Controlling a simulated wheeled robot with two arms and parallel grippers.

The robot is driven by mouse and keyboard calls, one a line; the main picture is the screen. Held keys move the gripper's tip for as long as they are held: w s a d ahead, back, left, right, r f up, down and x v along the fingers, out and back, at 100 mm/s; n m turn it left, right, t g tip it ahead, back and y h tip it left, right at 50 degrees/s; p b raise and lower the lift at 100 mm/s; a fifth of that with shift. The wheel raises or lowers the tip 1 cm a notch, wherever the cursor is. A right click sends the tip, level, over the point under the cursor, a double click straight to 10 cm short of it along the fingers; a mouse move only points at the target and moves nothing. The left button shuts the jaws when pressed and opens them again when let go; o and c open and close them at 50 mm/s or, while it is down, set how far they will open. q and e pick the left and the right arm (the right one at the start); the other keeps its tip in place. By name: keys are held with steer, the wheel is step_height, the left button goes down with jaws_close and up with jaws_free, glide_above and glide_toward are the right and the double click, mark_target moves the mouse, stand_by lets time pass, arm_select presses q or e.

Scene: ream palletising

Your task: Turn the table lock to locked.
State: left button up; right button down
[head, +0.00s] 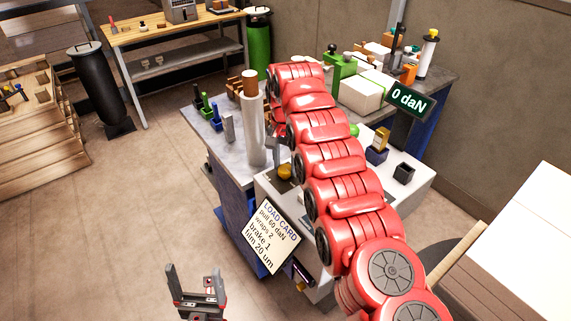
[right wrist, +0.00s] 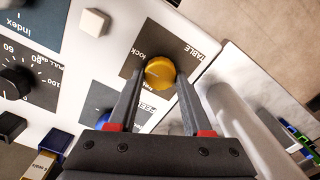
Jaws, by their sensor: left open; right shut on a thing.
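The table lock is a round yellow knob (right wrist: 160,72) on a dark plate lettered TABLE and lock in the right wrist view. A thin mark shows on its face; I cannot tell for sure which setting it points to. In the head view the yellow knob (head: 285,172) sits on the light console beside the red right arm. My right gripper (right wrist: 161,80) is shut on the knob, one finger on each side. My left gripper (head: 196,284) is open and empty, low over the floor, well away from the console.
A white film roll (head: 252,130) stands beside the knob. A load card (head: 268,235) hangs on the console front. A blue knob (right wrist: 103,121), a black dial (right wrist: 14,84) and a pale button (right wrist: 95,21) share the panel. White stacked reams (head: 525,240) stand at right.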

mark_target(286, 168)
stand_by(0.4)
steer(key=shift+c, duration=1.6)
jaws_free()
steer(key=shift+r, duration=0.1)
step_height(286, 168, up, 17)
steer(key=p, duration=1.6)
steer(key=shift+p, duration=0.4)
